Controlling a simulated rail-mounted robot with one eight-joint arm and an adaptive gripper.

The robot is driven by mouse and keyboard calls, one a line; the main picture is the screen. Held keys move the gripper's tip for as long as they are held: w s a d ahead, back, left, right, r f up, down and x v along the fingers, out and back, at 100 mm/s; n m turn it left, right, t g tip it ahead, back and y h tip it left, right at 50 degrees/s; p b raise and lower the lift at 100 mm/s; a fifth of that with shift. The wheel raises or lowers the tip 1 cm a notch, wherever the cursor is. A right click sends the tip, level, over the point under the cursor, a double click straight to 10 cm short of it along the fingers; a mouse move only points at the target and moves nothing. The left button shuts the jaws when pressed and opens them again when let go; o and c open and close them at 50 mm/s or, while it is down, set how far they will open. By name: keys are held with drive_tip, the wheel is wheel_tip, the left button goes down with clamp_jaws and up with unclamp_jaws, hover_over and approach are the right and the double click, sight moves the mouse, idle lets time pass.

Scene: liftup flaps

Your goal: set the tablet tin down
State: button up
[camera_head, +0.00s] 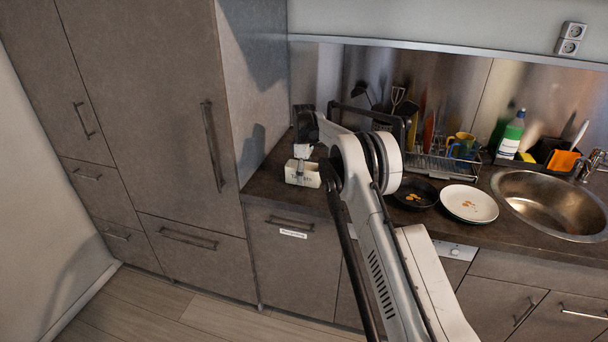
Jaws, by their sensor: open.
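The tablet tin (308,181) is a small cream box with dark lettering on its front. It stands upright on the dark countertop (268,176), near the counter's left end beside the tall cabinet. My gripper (300,168) is directly above the tin, pointing down, with its fingertips at or just inside the tin's top edge. The jaws are open. The fingers are small in this view, and I cannot tell whether they touch the tin. My arm hides the counter just to the right of the tin.
A black pan (416,203) and a white plate (468,204) with food bits lie right of my arm. A dish rack (438,162) stands behind them. The steel sink (552,205) is at the right. The tall cabinet (262,85) bounds the counter's left.

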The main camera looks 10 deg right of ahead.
wheel_tip(320, 180, up, 12)
drive_tip(key=s+r+m+t, duration=0.25)
drive_tip(key=s+r, duration=0.75)
drive_tip(key=r, duration=0.5)
drive_tip(key=s+r+m+t, duration=0.15)
drive_tip(key=s+r, duration=0.25)
drive_tip(key=s, duration=0.4)
drive_tip(key=s+r+m, duration=0.2)
drive_tip(key=s+r, duration=0.1)
drive_tip(key=s, duration=0.6)
drive_tip(key=s+f+m+t, duration=0.1)
drive_tip(key=s+m, duration=0.2)
drive_tip(key=s, duration=1.2)
drive_tip(key=s+f+m+t, duration=0.2)
drive_tip(key=s+f, duration=0.8)
drive_tip(key=s, duration=0.5)
drive_tip(key=shift+s+f+m+b, duration=0.15)
drive_tip(key=shift+s+m+b, duration=0.25)
drive_tip(key=shift+m, duration=0.3)
